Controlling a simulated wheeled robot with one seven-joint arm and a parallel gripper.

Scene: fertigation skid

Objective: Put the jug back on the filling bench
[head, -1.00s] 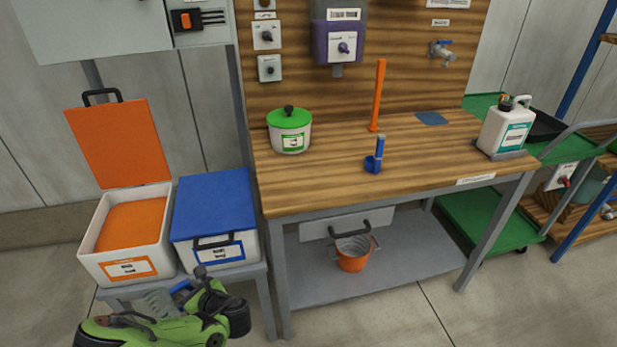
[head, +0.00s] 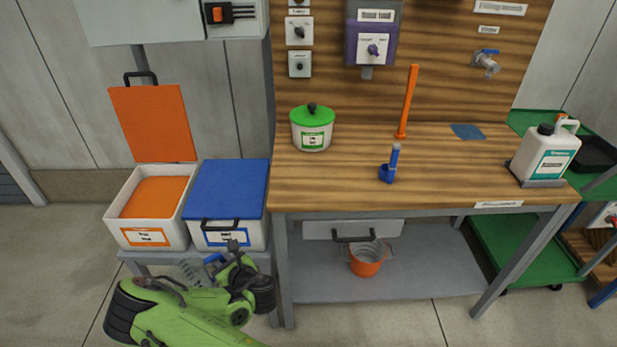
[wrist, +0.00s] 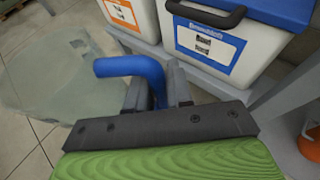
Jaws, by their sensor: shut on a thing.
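The jug (wrist: 50,75) is a pale see-through vessel with a blue handle (wrist: 130,68), at the left of the wrist view. In the head view the jug (head: 192,271) shows low at the left, partly hidden behind my arm. My gripper (head: 218,263) is shut on the blue handle, in front of the two bins; in the wrist view my gripper (wrist: 165,88) has its dark fingers at the handle. The filling bench (head: 340,185) has a wooden top and stands to the right of my gripper.
An open orange-lidded bin (head: 122,215) and a blue-lidded bin (head: 226,190) stand close beyond my gripper. The bench holds a green-lidded pot (head: 312,135), a blue tool (head: 389,168), an orange upright (head: 407,105), a blue mat (head: 468,131) and a white canister (head: 545,155). Bare wood lies between them.

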